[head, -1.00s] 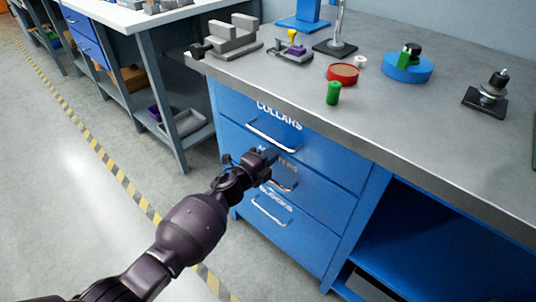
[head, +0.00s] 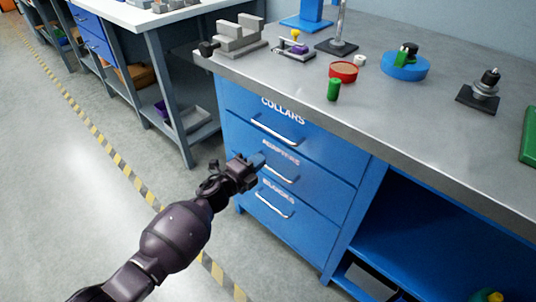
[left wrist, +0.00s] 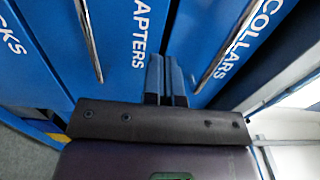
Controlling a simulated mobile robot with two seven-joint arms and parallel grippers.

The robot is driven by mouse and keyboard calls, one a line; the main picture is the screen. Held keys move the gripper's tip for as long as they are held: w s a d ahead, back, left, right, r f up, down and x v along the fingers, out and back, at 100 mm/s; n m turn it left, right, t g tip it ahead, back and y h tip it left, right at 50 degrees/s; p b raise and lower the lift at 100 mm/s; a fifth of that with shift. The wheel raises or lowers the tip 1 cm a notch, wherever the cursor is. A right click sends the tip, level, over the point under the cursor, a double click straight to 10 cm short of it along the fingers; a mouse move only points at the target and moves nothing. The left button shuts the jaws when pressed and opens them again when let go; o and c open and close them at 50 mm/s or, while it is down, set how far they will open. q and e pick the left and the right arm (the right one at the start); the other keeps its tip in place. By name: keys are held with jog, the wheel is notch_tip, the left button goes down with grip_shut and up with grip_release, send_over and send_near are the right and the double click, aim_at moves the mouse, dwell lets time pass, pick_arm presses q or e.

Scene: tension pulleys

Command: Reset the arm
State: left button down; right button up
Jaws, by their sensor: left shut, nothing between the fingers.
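My left gripper (head: 256,161) is in front of the blue drawer cabinet, near the left end of the middle drawer (head: 315,176) labelled ADAPTERS. In the left wrist view its two fingers (left wrist: 166,80) lie side by side, shut with nothing between them. They point at the drawer fronts, between the ADAPTERS label and the COLLARS handle (left wrist: 228,45). All three drawers, COLLARS (head: 318,147), ADAPTERS and BLOCKS (head: 300,214), look closed. I cannot tell whether the fingers touch the cabinet. My right gripper is not in view.
The grey bench top (head: 400,105) carries a grey vise (head: 238,37), a green cylinder (head: 334,89), a red round dish (head: 343,72), a blue round base (head: 404,66) and a black-based fixture (head: 482,92). Open floor (head: 90,200) lies to the left.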

pick_arm(q)
jog(key=s+a+r+n+g+y+p, duration=0.1)
jog(key=s+a+n+y+p, duration=0.2)
jog(key=s, duration=1.2)
jog(key=s+a+r+n+g+y+p, duration=0.1)
jog(key=s+a+n+y+p, duration=0.3)
jog(key=s+a+n, duration=0.6)
jog(key=s+a+r+n+g+y+p, duration=0.1)
jog(key=s+a+n+y+p, duration=0.3)
jog(key=s+n, duration=0.7)
jog(key=s+a+r+p, duration=0.1)
jog(key=s+a, duration=0.1)
jog(key=s, duration=0.8)
jog(key=shift+s+a+r+p, duration=0.3)
jog(key=shift+s+a+p, duration=0.1)
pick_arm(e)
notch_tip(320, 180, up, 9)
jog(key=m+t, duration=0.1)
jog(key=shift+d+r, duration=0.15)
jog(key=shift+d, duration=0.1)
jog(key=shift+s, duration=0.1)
